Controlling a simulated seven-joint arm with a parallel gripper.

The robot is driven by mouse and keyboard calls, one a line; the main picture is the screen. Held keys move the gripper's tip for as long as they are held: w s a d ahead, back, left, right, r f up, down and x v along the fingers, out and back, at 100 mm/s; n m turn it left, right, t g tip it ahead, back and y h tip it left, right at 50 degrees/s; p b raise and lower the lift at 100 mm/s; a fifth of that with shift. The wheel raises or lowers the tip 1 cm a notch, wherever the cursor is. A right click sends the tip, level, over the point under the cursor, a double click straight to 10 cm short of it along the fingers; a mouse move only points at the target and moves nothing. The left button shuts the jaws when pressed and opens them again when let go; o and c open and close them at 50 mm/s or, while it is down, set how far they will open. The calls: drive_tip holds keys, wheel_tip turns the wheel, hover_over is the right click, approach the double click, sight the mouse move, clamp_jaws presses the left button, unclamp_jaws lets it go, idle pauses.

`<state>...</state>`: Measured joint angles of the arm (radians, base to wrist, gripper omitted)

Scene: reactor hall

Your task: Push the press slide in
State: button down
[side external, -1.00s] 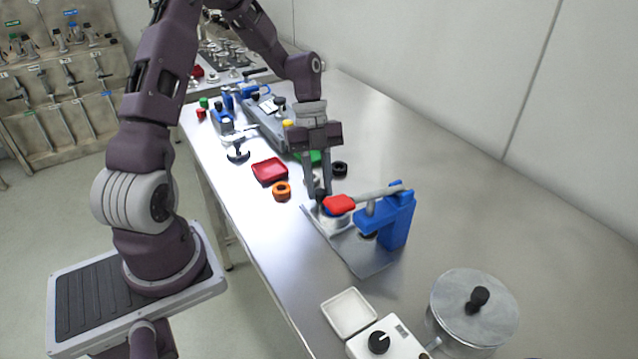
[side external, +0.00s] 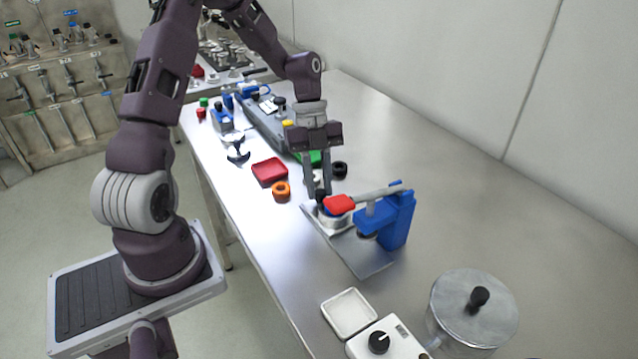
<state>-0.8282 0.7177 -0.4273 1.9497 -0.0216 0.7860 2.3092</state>
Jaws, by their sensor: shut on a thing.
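The press has a blue frame (side external: 400,220) with a grey lever ending in a red handle (side external: 340,204), on a flat grey base plate (side external: 365,260). The press slide (side external: 330,221), with a round silver part, sits at the plate's far-left end, below the red handle and out from the blue frame. My gripper (side external: 319,192) points down there with its fingers close together, shut on what looks like the slide's dark knob (side external: 321,197). The fingertips and the grip are small and partly hidden by the red handle.
An orange ring (side external: 281,191), a red tray (side external: 269,171) and a black ring (side external: 339,169) lie near my gripper. A white dish (side external: 349,312), a control box (side external: 385,345) and a lidded pot (side external: 473,305) stand in front. The table's right side is clear.

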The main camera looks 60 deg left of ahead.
idle(0.5)
drive_tip(key=d, duration=1)
drive_tip(key=shift+d, duration=0.3)
drive_tip(key=c, duration=1.2)
unclamp_jaws()
drive_tip(key=shift+a+r, duration=0.15)
drive_tip(key=shift+r, duration=0.05)
drive_tip(key=v, duration=0.6)
drive_tip(key=shift+a+r, duration=0.15)
drive_tip(key=shift+r, duration=0.15)
